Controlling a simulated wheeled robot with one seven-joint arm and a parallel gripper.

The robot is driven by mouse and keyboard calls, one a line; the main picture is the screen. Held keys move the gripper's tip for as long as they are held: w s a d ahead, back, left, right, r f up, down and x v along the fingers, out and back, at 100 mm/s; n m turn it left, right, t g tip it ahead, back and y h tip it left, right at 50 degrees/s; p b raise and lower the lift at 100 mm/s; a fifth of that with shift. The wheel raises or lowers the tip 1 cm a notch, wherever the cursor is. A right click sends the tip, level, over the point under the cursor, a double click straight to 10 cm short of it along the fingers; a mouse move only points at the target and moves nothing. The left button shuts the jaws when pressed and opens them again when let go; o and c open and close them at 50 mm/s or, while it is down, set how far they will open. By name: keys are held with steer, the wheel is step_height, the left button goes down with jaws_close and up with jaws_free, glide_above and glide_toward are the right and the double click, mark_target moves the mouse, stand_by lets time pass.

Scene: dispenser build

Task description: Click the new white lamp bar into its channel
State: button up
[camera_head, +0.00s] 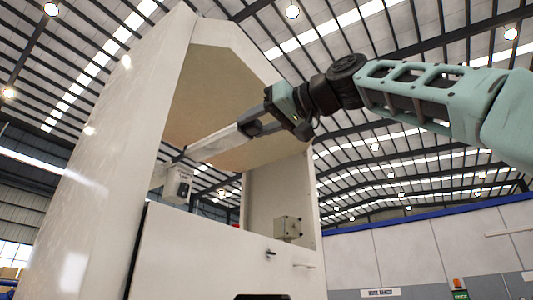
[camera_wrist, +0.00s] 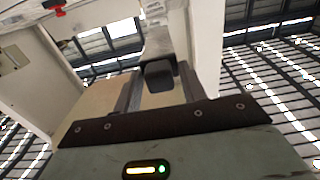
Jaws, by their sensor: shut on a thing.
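My gripper (camera_head: 250,128) is shut on the near end of a long white lamp bar (camera_head: 213,144) under the dispenser's canopy. The bar points left and slightly down, toward the inside of the left wall. In the wrist view, a dark end piece (camera_wrist: 160,75) sits between the two fingers, and the pale bar (camera_wrist: 160,35) runs away from it. The canopy's beige underside (camera_head: 215,85) is above the bar. I cannot make out the channel, or whether the bar's far end touches anything.
The tall white dispenser cabinet (camera_head: 95,190) has a large left side panel and a lower front panel (camera_head: 205,255). A small grey box (camera_head: 178,186) is near the bar's far end. Another box (camera_head: 288,228) is by the right post. Open air lies to the right.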

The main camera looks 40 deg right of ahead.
steer(key=p+x, duration=0.2)
steer(key=x, duration=0.2)
steer(key=p, duration=0.2)
glide_toward(189, 159)
steer(key=shift+r+p+x, duration=0.2)
steer(key=shift+p+x, duration=0.85)
steer(key=shift+x, duration=0.75)
steer(key=shift+r+p+x, duration=0.2)
steer(key=shift+p+x, duration=0.8)
steer(key=shift+x, duration=0.8)
steer(key=shift+f+p+x, duration=0.15)
steer(key=shift+p+x, duration=0.25)
steer(key=shift+x, duration=0.45)
steer(key=shift+f+p+x, duration=0.1)
steer(key=shift+p+x, duration=0.25)
steer(key=shift+x, duration=0.5)
steer(key=shift+d, duration=0.15)
steer(key=shift+b, duration=0.3)
steer(key=shift+w+r, duration=0.1)
steer(key=shift+w, duration=0.15)
